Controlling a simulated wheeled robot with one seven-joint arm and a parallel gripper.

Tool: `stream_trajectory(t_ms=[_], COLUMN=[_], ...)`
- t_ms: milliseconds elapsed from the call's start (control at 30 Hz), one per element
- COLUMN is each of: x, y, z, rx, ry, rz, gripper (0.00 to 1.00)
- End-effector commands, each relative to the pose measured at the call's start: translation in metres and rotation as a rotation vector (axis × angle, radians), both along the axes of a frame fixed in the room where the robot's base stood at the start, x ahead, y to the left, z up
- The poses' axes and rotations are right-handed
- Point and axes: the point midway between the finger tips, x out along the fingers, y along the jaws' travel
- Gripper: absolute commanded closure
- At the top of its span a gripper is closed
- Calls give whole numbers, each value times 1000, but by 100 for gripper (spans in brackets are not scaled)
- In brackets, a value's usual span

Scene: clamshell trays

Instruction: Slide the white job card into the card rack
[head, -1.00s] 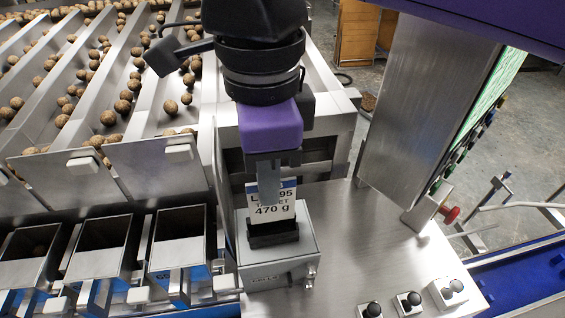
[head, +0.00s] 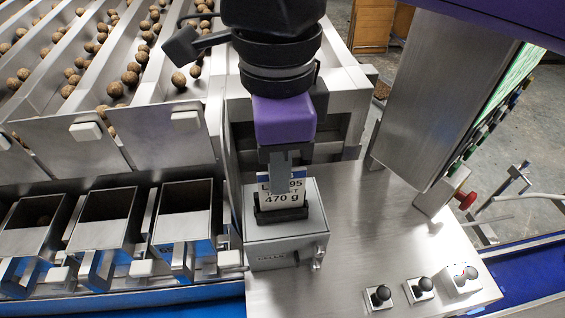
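The white job card (head: 283,199) stands upright in the head view, with a blue band on top and "470 g" in large print. Its lower edge is within the black card rack (head: 281,215), which sits on top of a small steel box. My gripper (head: 281,183) points down from above at the card's upper part. One grey finger shows in front of the card and covers part of its print. The other finger is hidden behind the card. The gripper appears shut on the card. How deep the card sits is hidden by the rack's front lip.
Steel hoppers (head: 105,219) stand to the left, below chutes of round brown produce (head: 131,78). A slanted steel console (head: 445,100) rises at the right, with a red knob (head: 466,200) near its base. Black knobs (head: 380,294) line the front. The steel top right of the box is clear.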

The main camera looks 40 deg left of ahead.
Motion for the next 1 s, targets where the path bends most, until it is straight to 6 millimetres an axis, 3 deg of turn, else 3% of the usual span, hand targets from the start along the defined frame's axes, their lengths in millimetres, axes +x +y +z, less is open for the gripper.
stream_trajectory(t_ms=[67, 200, 233, 567, 1000], x=[0, 0, 0, 0, 0], y=[0, 0, 0, 0, 0], z=[0, 0, 0, 2, 64], rx=[0, 0, 0, 0, 0], ry=[0, 0, 0, 0, -1], rz=[0, 0, 0, 0, -1], gripper=[100, 73, 71, 71, 71])
